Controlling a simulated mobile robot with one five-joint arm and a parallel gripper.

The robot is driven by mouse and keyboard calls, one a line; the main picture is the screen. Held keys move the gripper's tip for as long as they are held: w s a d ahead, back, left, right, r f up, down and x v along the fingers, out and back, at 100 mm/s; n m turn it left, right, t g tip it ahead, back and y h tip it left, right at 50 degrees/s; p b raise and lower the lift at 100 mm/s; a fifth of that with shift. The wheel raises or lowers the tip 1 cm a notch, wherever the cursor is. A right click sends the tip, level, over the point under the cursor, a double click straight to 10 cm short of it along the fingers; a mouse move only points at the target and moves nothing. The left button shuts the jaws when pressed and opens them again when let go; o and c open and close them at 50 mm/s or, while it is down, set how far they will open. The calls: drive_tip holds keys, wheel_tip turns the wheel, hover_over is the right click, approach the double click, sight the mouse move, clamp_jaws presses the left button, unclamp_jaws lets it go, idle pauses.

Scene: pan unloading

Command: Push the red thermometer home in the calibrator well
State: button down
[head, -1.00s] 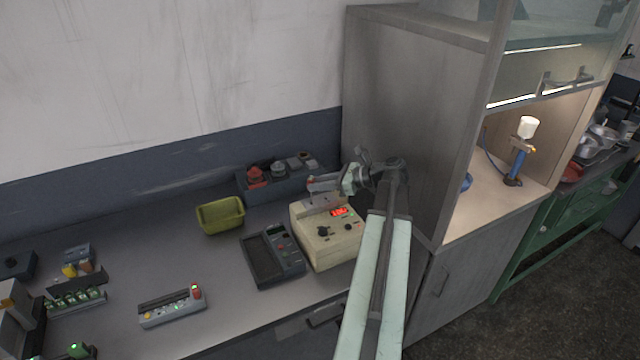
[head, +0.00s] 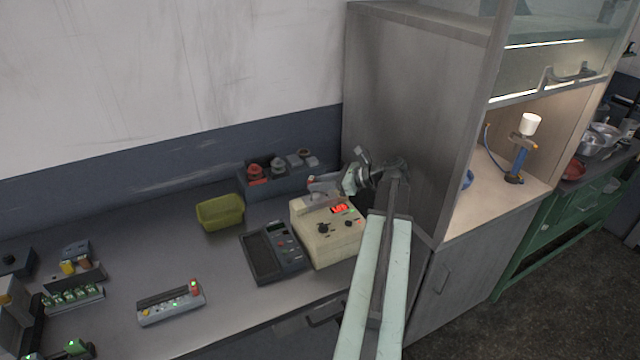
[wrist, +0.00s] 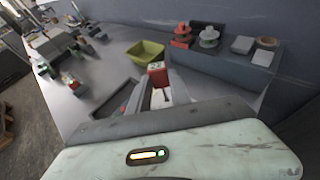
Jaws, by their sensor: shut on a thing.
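The cream calibrator (head: 327,236) with a lit red display stands on the bench, below my gripper (head: 316,187) in the head view. My gripper is shut on the thermometer. Its stem and the well opening are hidden, so I cannot tell how deep it sits.
A dark grey tray device (head: 272,252) stands just left of the calibrator. A green bin (head: 220,213) and a grey rack of parts (head: 278,174) are behind. A grey holder with a red-topped piece (head: 171,303) lies front left. A cabinet wall (head: 405,120) rises close on the right.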

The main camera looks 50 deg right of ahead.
sight(319, 201)
drive_tip(key=shift+f+b, duration=2.15)
drive_tip(key=shift+f, duration=0.05)
idle(0.9)
drive_tip(key=c, duration=1.1)
unclamp_jaws()
drive_tip(key=shift+r, duration=0.1)
drive_tip(key=p+v, duration=0.3)
drive_tip(key=v, duration=0.4)
drive_tip(key=shift+w+r, duration=0.1)
drive_tip(key=shift+s+d, duration=0.1)
drive_tip(key=shift+s, duration=0.35)
